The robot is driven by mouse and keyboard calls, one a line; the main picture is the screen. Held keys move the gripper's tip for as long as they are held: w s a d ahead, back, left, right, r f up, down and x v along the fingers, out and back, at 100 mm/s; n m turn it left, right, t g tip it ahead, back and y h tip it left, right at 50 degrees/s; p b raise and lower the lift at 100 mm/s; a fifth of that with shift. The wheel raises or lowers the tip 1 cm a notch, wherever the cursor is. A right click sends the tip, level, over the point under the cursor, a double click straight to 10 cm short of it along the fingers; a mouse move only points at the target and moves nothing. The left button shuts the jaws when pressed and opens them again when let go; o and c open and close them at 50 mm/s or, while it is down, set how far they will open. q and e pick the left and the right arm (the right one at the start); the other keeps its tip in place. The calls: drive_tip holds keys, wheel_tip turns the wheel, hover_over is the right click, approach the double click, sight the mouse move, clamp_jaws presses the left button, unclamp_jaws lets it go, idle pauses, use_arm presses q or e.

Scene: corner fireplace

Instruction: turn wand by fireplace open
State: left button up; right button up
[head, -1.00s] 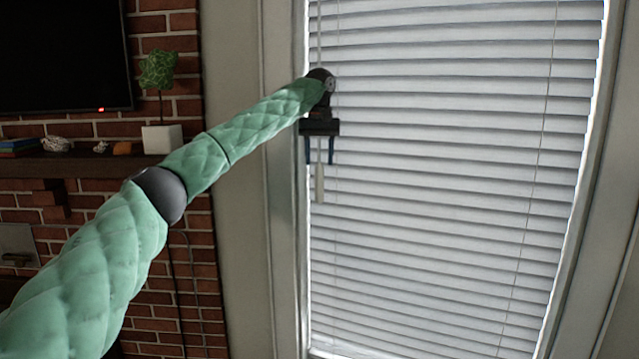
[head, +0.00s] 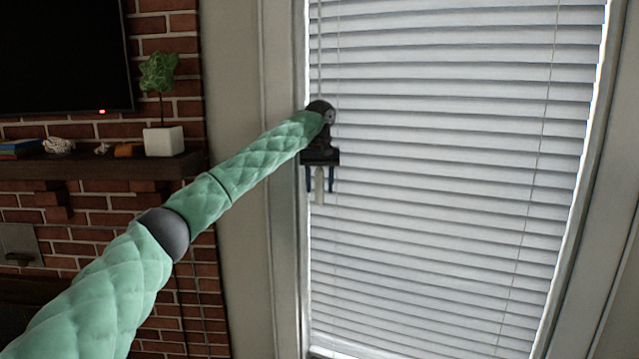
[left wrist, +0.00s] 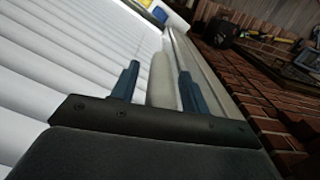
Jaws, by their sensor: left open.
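The wand (head: 320,188) is a thin pale rod hanging upright at the left side of the white blinds (head: 430,170). Its thicker lower end shows between the fingers of my left gripper (head: 321,190), and its upper part runs up behind my wrist. In the left wrist view the wand (left wrist: 162,82) stands between the two blue fingers of my left gripper (left wrist: 157,85), with a gap on each side. The gripper is open and points down along the wand. My right gripper is not in view.
The window frame (head: 286,200) runs close to the left of the gripper. A brick fireplace wall with a dark mantel (head: 90,168) is at the left, carrying a potted plant (head: 162,140) and small ornaments. A dark screen (head: 60,55) hangs above.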

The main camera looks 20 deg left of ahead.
use_arm(q)
drive_tip(key=shift+f, duration=0.15)
drive_tip(key=c, duration=1)
